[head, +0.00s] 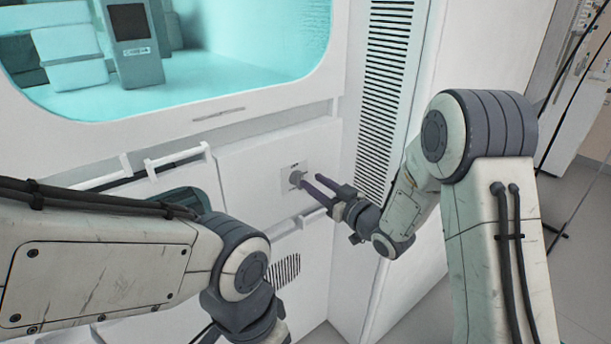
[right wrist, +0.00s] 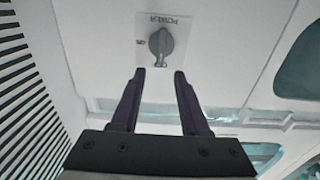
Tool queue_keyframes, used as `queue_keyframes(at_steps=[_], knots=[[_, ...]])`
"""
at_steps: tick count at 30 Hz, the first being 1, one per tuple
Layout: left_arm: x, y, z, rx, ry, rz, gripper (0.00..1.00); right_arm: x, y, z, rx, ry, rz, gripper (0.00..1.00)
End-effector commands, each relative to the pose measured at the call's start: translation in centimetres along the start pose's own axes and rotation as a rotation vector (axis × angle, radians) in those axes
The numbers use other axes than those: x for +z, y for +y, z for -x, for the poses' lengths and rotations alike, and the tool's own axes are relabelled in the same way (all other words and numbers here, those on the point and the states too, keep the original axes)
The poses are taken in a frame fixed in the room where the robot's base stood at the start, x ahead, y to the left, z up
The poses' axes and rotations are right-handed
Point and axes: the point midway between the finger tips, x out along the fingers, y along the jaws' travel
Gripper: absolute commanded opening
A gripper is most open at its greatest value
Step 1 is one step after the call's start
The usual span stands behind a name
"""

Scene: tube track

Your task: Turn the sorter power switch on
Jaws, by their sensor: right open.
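The power switch is a grey rotary knob (head: 296,178) on a small white plate on the machine's front panel. In the right wrist view the knob (right wrist: 161,44) stands lengthwise up and down, with a pale mark at its lower end. Its plate carries lettering that appears upside down. My right gripper (head: 311,181) is open and empty, its fingers pointing at the knob. In the right wrist view its fingertips (right wrist: 160,73) are spread to either side just below the knob, not around it. My left gripper's fingers are out of view; only the left arm and wrist show.
A vented strip (head: 383,90) runs up the machine to the right of the switch. White handle bars (head: 178,158) stick out to its left. A large window (head: 230,45) is above. Open floor (head: 575,200) lies to the right.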

Motion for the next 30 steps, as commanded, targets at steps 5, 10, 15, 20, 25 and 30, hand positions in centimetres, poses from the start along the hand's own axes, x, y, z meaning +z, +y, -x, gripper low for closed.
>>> queue_keyframes(at_steps=[5, 10, 15, 20, 25, 30], knots=[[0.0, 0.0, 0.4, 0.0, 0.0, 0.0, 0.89, 0.0, -0.1, -2.9, -0.002, -0.001, 0.0, 0.45], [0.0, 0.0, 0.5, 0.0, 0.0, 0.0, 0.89, 0.0, 0.0, -4.2, 0.001, -0.001, 0.0, 0.45], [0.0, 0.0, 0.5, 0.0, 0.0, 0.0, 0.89, 0.0, 0.0, -4.4, 0.001, -0.001, -0.001, 0.45], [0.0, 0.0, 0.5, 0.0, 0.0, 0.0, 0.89, 0.0, 0.0, -4.3, 0.001, -0.001, -0.001, 0.34], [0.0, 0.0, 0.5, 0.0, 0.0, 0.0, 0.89, 0.0, 0.0, -4.3, 0.001, -0.001, 0.0, 0.0], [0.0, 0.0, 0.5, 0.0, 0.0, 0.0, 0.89, 0.0, 0.0, -4.3, 0.001, -0.001, -0.005, 0.0]])
